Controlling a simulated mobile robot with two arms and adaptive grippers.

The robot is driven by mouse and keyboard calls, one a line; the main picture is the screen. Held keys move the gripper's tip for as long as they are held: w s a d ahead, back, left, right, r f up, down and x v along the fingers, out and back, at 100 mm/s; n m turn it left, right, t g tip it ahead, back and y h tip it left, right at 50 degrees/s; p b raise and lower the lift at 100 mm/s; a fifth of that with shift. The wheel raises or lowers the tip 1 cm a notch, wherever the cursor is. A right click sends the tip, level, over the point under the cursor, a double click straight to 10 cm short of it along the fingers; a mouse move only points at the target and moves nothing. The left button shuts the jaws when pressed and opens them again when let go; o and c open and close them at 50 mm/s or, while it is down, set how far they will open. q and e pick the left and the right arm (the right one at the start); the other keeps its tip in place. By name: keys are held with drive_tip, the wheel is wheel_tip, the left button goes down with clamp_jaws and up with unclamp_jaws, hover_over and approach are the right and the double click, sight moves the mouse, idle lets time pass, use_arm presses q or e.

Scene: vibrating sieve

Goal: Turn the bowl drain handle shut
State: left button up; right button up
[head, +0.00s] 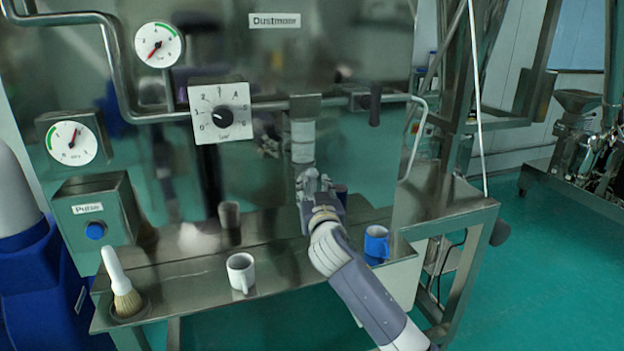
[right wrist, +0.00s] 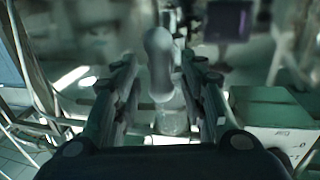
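A dark lever handle (head: 375,105) hangs from the pipe at the right of the steel machine front in the head view. My right gripper (head: 317,183) is lower and to its left, below a pale cylindrical spout (head: 303,141). In the right wrist view a rounded dark grey grip (right wrist: 159,62) stands between the two spread fingers of my right gripper (right wrist: 162,72). Gaps show on both sides, so it does not look clamped. I cannot tell for sure that this grip is the drain lever. My left gripper is not in view.
A steel shelf (head: 200,294) holds a white mug (head: 241,272), a blue mug (head: 376,242) and a brush (head: 122,283). A dial box (head: 220,113), two gauges and a Pulse button box (head: 95,220) are on the machine. Open green floor (head: 550,290) lies at right.

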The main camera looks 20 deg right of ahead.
sight(313, 185)
drive_tip(key=shift+w+d+p, duration=0.2)
drive_tip(key=shift+w+p, duration=0.15)
drive_tip(key=shift+w, duration=1.2)
clamp_jaws()
